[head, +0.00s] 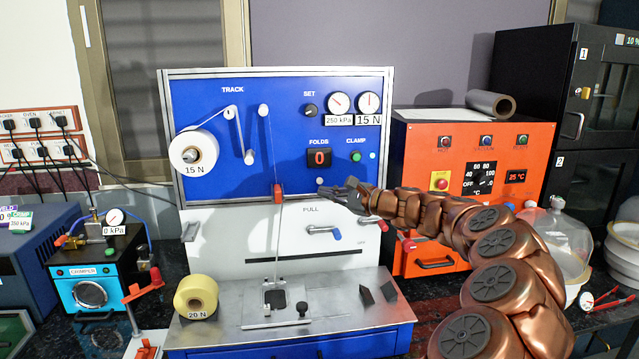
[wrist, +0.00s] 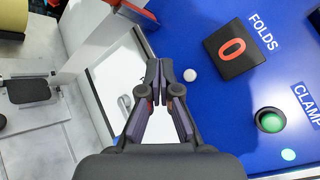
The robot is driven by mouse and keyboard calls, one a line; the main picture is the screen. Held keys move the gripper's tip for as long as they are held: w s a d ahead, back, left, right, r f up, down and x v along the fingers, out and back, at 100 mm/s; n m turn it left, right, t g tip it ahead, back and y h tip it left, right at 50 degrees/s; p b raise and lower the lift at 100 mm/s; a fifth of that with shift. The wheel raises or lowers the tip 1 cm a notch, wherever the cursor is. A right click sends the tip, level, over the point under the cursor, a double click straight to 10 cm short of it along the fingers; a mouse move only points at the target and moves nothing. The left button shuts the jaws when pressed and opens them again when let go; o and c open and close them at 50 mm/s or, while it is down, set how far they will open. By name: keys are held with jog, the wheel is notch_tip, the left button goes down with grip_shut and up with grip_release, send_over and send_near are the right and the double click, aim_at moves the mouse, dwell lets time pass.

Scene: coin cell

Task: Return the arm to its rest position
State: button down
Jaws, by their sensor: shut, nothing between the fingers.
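My copper-coloured arm (head: 490,245) reaches in from the lower right. My gripper (head: 352,189) is at its end, in front of the blue and white panel machine, just below the FOLDS display (head: 319,158). In the wrist view my gripper (wrist: 160,75) has its dark fingertips together with nothing between them. The white knob (wrist: 190,75) shows just beyond the fingertips; I cannot tell whether they touch it. The FOLDS display (wrist: 234,47) reads 0.
The blue panel (head: 280,110) carries a white roll (head: 190,152), gauges and a green CLAMP button (head: 371,155). A yellow roll (head: 196,296) sits on the metal bed. An orange oven (head: 440,160) and glass dome (head: 558,240) stand right. A blue crimper (head: 95,280) stands left.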

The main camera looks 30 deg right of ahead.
dwell(0.3)
jog(key=s+a+r+n+g+y, duration=0.1)
jog(key=s+a+n+g+y, duration=0.2)
jog(key=a, duration=0.7)
jog(key=s+a+n+g+y, duration=0.15)
jog(key=a+n, duration=0.35)
jog(key=a, duration=0.5)
jog(key=s+a+f+n+g+h, duration=0.1)
jog(key=s+a+f+n+g, duration=0.2)
jog(key=s+a, duration=0.35)
jog(key=s+a+f+n+g+h, duration=0.1)
jog(key=s+a+f+n+g, duration=0.25)
jog(key=s+a, duration=0.35)
jog(key=s+a+f+n+g+h, duration=0.2)
jog(key=s+f, duration=0.2)
jog(key=s, duration=0.3)
jog(key=s+a+f+n+g+h, duration=0.1)
jog(key=s+f+n+g+h, duration=0.2)
jog(key=s, duration=0.4)
jog(key=s+d+f+n+h, duration=0.1)
jog(key=s+d+f+h, duration=0.1)
jog(key=s, duration=0.5)
jog(key=s+d+f+n+g+h, duration=0.1)
jog(key=s+d+f+h, duration=0.1)
jog(key=s+d+f, duration=0.2)
jog(key=s+d, duration=0.2)
jog(key=shift+s+d+f+g, duration=0.2)
jog(key=shift+s+f+g, duration=0.05)
jog(key=shift+s+g, duration=0.1)
